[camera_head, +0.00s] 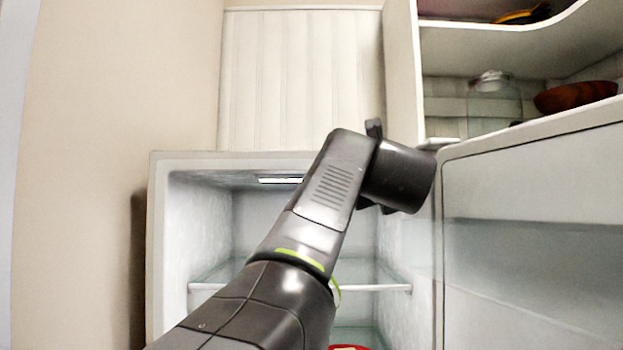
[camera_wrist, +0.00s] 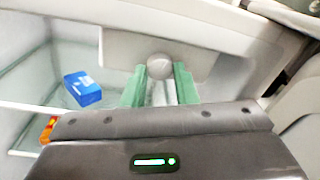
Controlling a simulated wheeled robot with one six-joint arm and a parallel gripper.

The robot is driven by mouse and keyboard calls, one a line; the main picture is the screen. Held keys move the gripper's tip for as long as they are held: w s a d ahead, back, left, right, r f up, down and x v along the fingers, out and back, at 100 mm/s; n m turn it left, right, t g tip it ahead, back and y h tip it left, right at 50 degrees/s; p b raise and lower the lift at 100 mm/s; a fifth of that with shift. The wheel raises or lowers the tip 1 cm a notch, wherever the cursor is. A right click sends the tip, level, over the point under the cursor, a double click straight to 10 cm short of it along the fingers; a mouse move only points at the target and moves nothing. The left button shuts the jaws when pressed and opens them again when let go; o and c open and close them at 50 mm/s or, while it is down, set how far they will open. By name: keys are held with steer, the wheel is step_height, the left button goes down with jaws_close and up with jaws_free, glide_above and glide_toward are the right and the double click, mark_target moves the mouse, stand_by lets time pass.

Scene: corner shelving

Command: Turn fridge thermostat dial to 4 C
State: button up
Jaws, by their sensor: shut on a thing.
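The thermostat dial (camera_wrist: 160,64), a small round light-grey knob, sits on the pale inner wall of the fridge in the wrist view. My gripper (camera_wrist: 159,78) has its two green fingers at either side of the dial and is shut on it. The dial's marks and its setting are too blurred to read. In the head view the open fridge (camera_head: 157,250) stands in front of me, with my arm reaching into its upper right. My wrist hides the fingers and the dial there.
The open fridge door (camera_head: 540,270) stands close at the right. A glass shelf (camera_head: 375,287) crosses the fridge interior. A blue box (camera_wrist: 82,89) lies at the left in the wrist view. Corner shelves at upper right hold a glass jar (camera_head: 493,100) and a wooden bowl (camera_head: 575,96).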

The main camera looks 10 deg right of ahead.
steer(key=shift+m+g+y, duration=0.3)
steer(key=shift+m, duration=2.8)
steer(key=o, duration=1)
steer(key=shift+s, duration=0.15)
steer(key=b+v, duration=0.3)
steer(key=v, duration=1)
steer(key=shift+s, duration=0.3)
steer(key=shift+a, duration=0.1)
